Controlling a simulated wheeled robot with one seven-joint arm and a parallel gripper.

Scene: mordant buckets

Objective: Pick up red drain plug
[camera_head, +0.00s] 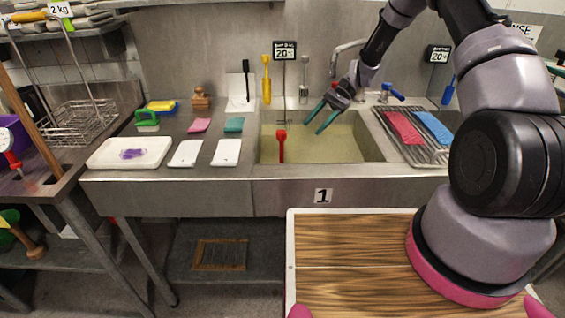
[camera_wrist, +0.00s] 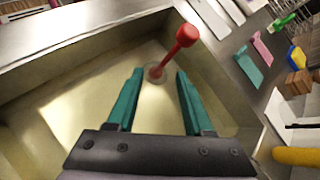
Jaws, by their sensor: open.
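The red drain plug (camera_head: 281,145) stands upright in the sink basin (camera_head: 340,145), its knob on top of a thin red stem. In the wrist view the plug (camera_wrist: 186,36) rises from the round drain area in the basin floor, just beyond my fingertips. My gripper (camera_head: 312,128) has two teal fingers, spread apart and empty, above the basin and to the right of the plug. In the wrist view my gripper (camera_wrist: 159,72) points toward the plug's foot without touching the stem. The exact gap is hard to tell.
A faucet (camera_head: 348,48) stands behind the basin. A rack (camera_head: 400,145) with a red cloth (camera_head: 403,127) and a blue cloth (camera_head: 433,126) lies on its right. White trays (camera_head: 226,153), sponges and brushes are on the left counter. The basin around the plug looks clear.

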